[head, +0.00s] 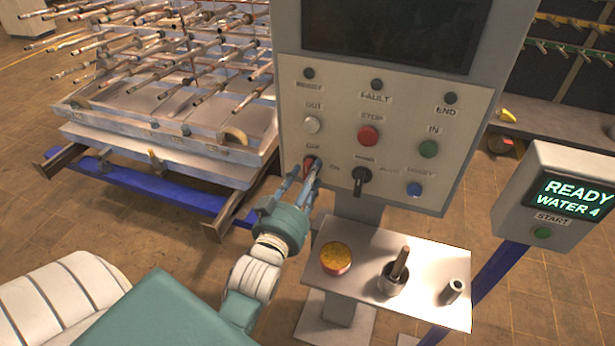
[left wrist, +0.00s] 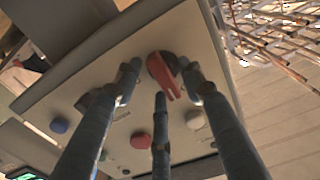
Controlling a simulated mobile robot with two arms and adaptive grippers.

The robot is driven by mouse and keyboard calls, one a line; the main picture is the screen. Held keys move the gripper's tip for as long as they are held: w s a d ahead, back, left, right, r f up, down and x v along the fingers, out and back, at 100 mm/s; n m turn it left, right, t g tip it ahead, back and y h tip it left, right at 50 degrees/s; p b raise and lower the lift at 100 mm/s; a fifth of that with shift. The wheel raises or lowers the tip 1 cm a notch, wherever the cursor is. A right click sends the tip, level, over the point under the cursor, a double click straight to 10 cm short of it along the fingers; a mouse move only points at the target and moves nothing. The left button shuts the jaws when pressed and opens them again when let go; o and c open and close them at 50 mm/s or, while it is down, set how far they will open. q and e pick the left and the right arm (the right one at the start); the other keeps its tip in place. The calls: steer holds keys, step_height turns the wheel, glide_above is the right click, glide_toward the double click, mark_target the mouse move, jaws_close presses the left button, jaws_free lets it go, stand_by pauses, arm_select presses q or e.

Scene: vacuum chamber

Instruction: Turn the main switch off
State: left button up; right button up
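The red main switch (head: 308,164) is a rotary knob at the lower left of the grey control panel (head: 330,95), with an "ON" label to its right. In the left wrist view the red knob (left wrist: 162,76) shows close up, its handle slanting. My left gripper (head: 310,175) is at the switch in the head view. In the left wrist view its fingers (left wrist: 161,85) are spread, one to each side of the knob and a third below it. I see no clear contact with the knob. My right gripper is in neither view.
The panel also carries a black selector (head: 362,182), a red stop button (head: 368,136), a white button (head: 312,125), a green button (head: 429,149) and a blue button (head: 414,189). Below is a shelf (head: 430,308) with a yellow-topped button (head: 336,257). A rod rack (head: 165,160) stands left.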

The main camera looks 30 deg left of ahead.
arm_select(q)
step_height(320, 180, up, 10)
stand_by(0.6)
steer(key=shift+f, duration=0.1)
stand_by(0.4)
